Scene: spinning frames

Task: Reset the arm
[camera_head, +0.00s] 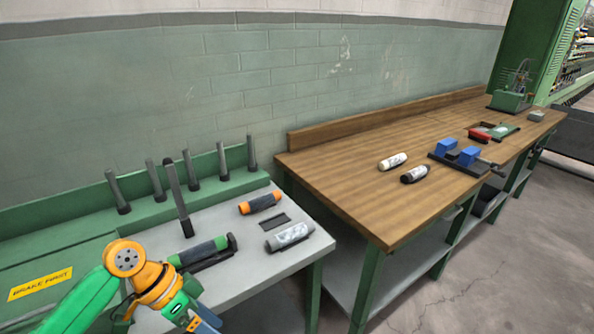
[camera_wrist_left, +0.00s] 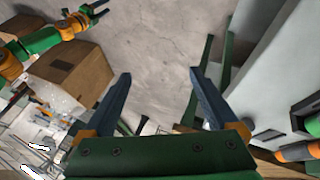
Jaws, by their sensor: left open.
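My left arm comes in from the lower left in the head view, with its gripper (camera_head: 200,322) low at the front of the grey table, cut by the lower edge. In the left wrist view the left gripper (camera_wrist_left: 158,75) is open, its two blue-grey fingers wide apart with nothing between them, over the concrete floor. What looks like my right arm shows at the top left of the left wrist view; its small dark gripper (camera_wrist_left: 104,8) has its fingers apart and looks empty. The right arm is not in the head view.
The grey table (camera_head: 265,260) holds an orange-and-dark cylinder (camera_head: 260,203), a white-labelled cylinder (camera_head: 289,237) and upright dark rods. A wooden workbench (camera_head: 345,178) stands to the right with two cylinders and a blue-jawed fixture (camera_head: 460,154). A cardboard box (camera_wrist_left: 70,72) is left of the fingers.

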